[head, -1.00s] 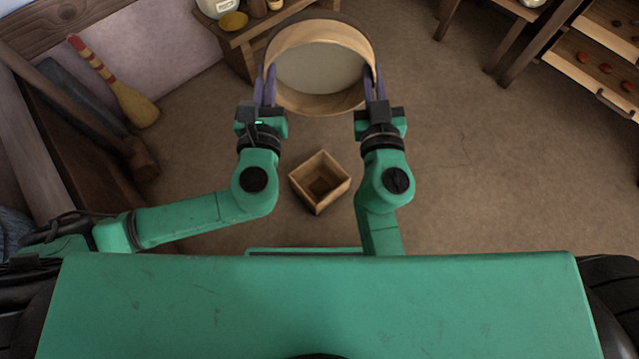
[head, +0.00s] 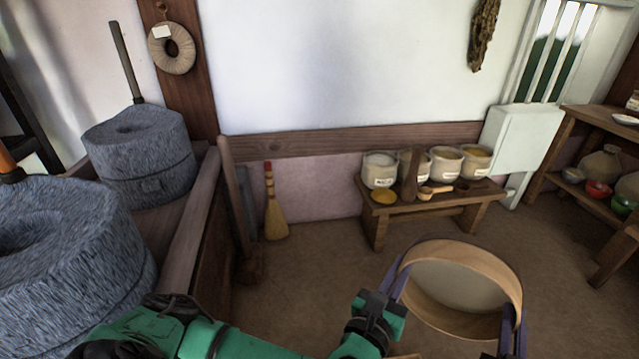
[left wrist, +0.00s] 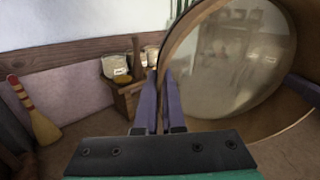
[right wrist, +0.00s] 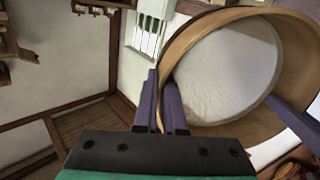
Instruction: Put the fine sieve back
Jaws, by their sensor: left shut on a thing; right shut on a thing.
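The sieve (head: 455,329) has a round bentwood rim and a pale, fine-looking mesh. It is held up in front of me, tilted, above the floor. My left gripper (head: 401,264) is shut on the left side of its rim, and my right gripper (head: 513,310) is shut on the right side. In the left wrist view the rim and mesh (left wrist: 225,60) fill the right side beside the fingers. In the right wrist view the sieve (right wrist: 228,75) is also to the right of the fingers. The right arm is mostly out of the head view.
A low wooden bench (head: 440,205) against the wall holds several labelled pots (head: 380,170) and a yellow bowl (head: 384,196). Stone querns (head: 140,155) stand on a timber frame at left. A broom (head: 275,212) leans on the wall. Shelves (head: 580,194) stand at right; floor (head: 310,275) before the bench is clear.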

